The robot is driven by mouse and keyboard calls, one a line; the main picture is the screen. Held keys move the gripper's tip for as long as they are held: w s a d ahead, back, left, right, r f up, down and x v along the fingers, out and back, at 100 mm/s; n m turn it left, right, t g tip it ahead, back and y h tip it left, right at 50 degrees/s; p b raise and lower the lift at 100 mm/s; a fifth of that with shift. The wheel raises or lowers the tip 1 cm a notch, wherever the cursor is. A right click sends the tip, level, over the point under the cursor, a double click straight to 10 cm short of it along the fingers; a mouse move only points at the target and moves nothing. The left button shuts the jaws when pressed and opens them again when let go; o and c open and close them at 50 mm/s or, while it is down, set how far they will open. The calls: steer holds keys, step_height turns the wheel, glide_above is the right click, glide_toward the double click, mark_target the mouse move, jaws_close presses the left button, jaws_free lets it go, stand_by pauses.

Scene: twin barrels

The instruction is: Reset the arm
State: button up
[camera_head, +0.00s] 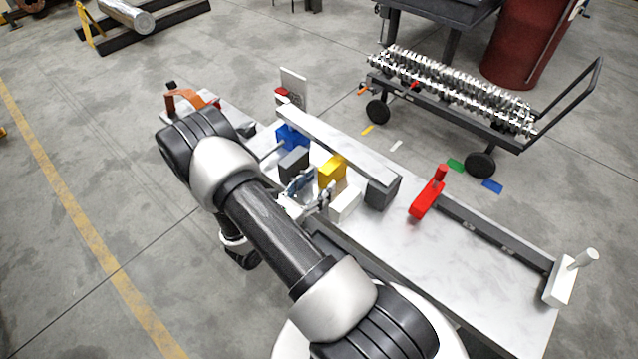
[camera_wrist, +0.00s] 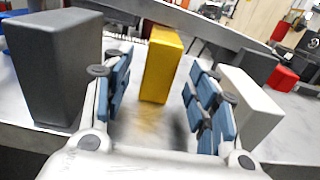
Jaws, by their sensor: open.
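My gripper (camera_wrist: 160,105) is open in the wrist view, with blue pads on both fingers and nothing held between them. A yellow block (camera_wrist: 162,62) stands upright beyond the gap between the fingertips. A dark grey block (camera_wrist: 58,65) stands left of my gripper, and a white block (camera_wrist: 250,108) stands just right of it. In the head view my arm reaches over the light bench and my gripper (camera_head: 308,193) is low among the yellow block (camera_head: 331,171), the dark block (camera_head: 294,163) and the white block (camera_head: 345,204). The arm partly hides the bench there.
A blue block (camera_head: 291,136) is farther left on the bench (camera_head: 480,262). A long raised bar (camera_head: 335,142) runs behind the blocks. A red handle (camera_head: 429,193) and a white handle (camera_head: 571,277) stand to the right. A cart (camera_head: 450,105) is behind the bench.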

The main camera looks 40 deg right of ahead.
steer(key=a, duration=0.7)
steer(key=shift+s+a, duration=0.3)
steer(key=shift+r, duration=0.15)
steer(key=s+a+r+m+g+y, duration=0.2)
steer(key=s+r+m+g+y, duration=0.15)
steer(key=r+m, duration=0.35)
steer(key=s+a+r+m+g+y, duration=0.1)
steer(key=s+r+m+g+y, duration=0.1)
steer(key=s+r+m+y, duration=0.5)
steer(key=s+a+r+m+t+y, duration=0.2)
steer(key=a+r+t+y, duration=0.1)
steer(key=a+r, duration=0.3)
steer(key=s+a+r+m+t+y, duration=0.1)
steer(key=a+r+m+t+y, duration=0.1)
steer(key=a+r+t+y, duration=0.2)
steer(key=a+r+t, duration=0.2)
steer(key=a, duration=0.2)
steer(key=shift+s+a+m, duration=0.3)
steer(key=shift+s+m, duration=0.05)
steer(key=shift+m, duration=0.05)
steer(key=shift+o, duration=0.4)
steer(key=shift+r+y, duration=0.1)
steer(key=shift+y, duration=0.15)
